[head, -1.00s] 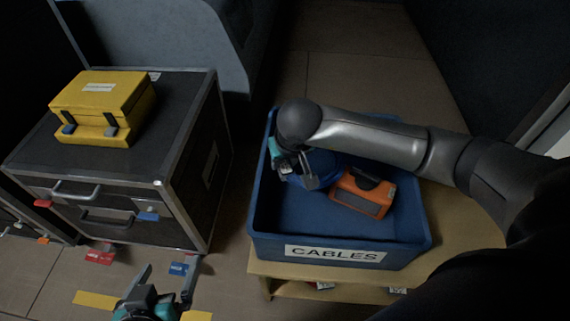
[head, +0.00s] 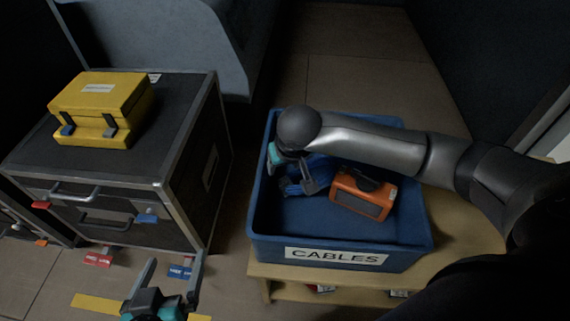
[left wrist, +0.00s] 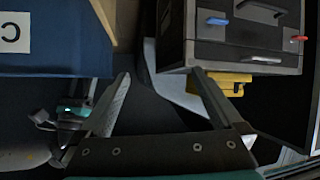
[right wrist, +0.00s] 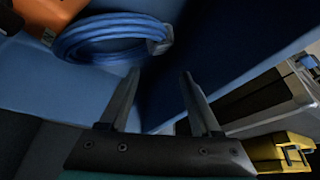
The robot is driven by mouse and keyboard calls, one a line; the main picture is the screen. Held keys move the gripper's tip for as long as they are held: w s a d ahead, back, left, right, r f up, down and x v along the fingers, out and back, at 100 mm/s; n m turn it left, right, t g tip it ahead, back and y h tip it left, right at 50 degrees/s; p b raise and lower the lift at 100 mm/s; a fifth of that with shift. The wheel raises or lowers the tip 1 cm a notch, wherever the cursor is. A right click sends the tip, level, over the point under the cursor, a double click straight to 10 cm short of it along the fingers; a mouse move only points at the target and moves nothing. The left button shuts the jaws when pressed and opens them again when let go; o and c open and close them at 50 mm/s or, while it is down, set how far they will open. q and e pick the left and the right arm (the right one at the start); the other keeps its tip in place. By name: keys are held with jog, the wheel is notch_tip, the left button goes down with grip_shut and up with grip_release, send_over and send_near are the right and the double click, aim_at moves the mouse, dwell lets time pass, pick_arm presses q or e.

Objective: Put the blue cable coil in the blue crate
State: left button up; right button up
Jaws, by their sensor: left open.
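The blue cable coil (head: 320,171) is inside the blue crate (head: 340,238), at its left-back part, partly hidden by my right arm. The right wrist view shows the coil (right wrist: 105,38) lying in the crate (right wrist: 75,88), just beyond the fingertips. My right gripper (head: 300,183) is inside the crate beside the coil. In the right wrist view its fingers (right wrist: 159,76) are apart with nothing between them. My left gripper (head: 174,266) is open and empty, low in front of the black case and left of the crate. The crate also shows in the left wrist view (left wrist: 60,62).
An orange device (head: 361,194) lies in the crate, right of the coil. The crate stands on a wooden bench (head: 455,225). A black flight case (head: 185,160) with a yellow box (head: 103,105) on top stands left. Floor shows between case and crate.

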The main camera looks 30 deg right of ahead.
jog(key=shift+o, duration=0.4)
pick_arm(q)
jog(key=shift+a, duration=0.1)
pick_arm(e)
jog(key=shift+r, duration=0.1)
jog(key=shift+r+p, duration=0.3)
jog(key=shift+p, duration=0.05)
jog(key=shift+s+r+p, duration=0.25)
jog(key=shift+r+p, duration=0.05)
jog(key=shift+r, duration=0.35)
pick_arm(q)
jog(key=s+a+f+g+y+p, duration=0.3)
jog(key=s+a+g+p, duration=0.1)
jog(key=a+g, duration=0.3)
jog(key=shift+s+a+f+n+y, duration=0.3)
jog(key=shift+s+a+y, duration=0.1)
jog(key=shift+s, duration=0.35)
pick_arm(e)
jog(key=v, duration=1)
jog(key=shift+r, duration=0.15)
pick_arm(q)
jog(key=shift+s, duration=0.1)
pick_arm(e)
jog(key=shift+s, duration=0.2)
